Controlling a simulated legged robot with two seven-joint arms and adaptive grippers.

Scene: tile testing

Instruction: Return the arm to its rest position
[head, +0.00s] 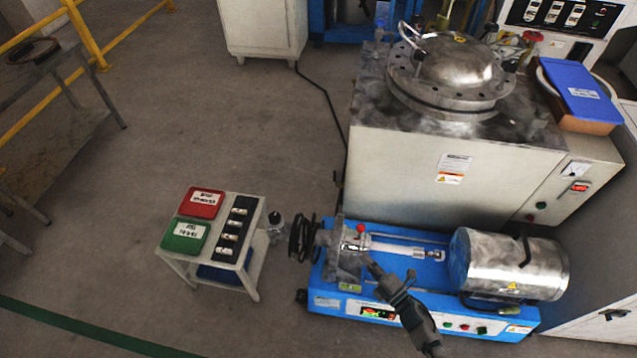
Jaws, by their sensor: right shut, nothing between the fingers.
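My right gripper (376,270) reaches up from the bottom of the head view, at the end of my dark right arm. It is shut and empty. Its tip appears in front of the left part of a blue bench machine (400,295), near a metal clamp block; I cannot tell whether it touches. The machine carries a metal cylinder (505,265) on its right and a lever with a red knob (361,229) on its left. My left gripper is not in view.
A small white cart (257,236) with a red box (201,203) and a green box (185,236) stands to the left. A large grey cabinet with a domed metal lid (452,65) stands behind the blue machine. Open floor (200,110) lies at the left. Yellow railings (85,35) stand beyond.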

